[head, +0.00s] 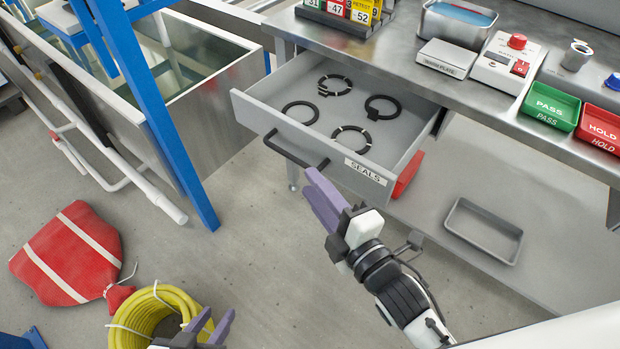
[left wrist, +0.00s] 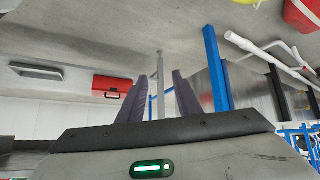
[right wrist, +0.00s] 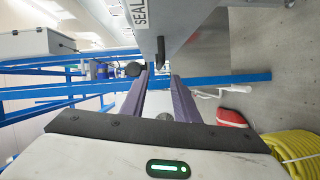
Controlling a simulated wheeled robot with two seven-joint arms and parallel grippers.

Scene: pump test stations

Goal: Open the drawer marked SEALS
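The grey drawer (head: 370,165) with the SEALS label (head: 365,172) stands pulled well out from under the bench. Several black seal rings lie inside it, some with white bands. Its black bar handle (head: 292,153) is on the front face; part of it shows in the right wrist view (right wrist: 160,52). My right gripper (head: 318,188) is just in front of the handle's right end, its purple fingers apart with nothing seen between them. Whether a finger touches the handle I cannot tell. My left gripper (head: 210,325) is low at the bottom edge, open and empty (left wrist: 160,85).
A blue post (head: 165,120) and a steel tank (head: 220,110) stand left of the drawer. A red striped bag (head: 70,255) and a yellow hose coil (head: 150,315) lie on the floor. A grey tray (head: 483,231) sits on the lower shelf. Floor before the drawer is clear.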

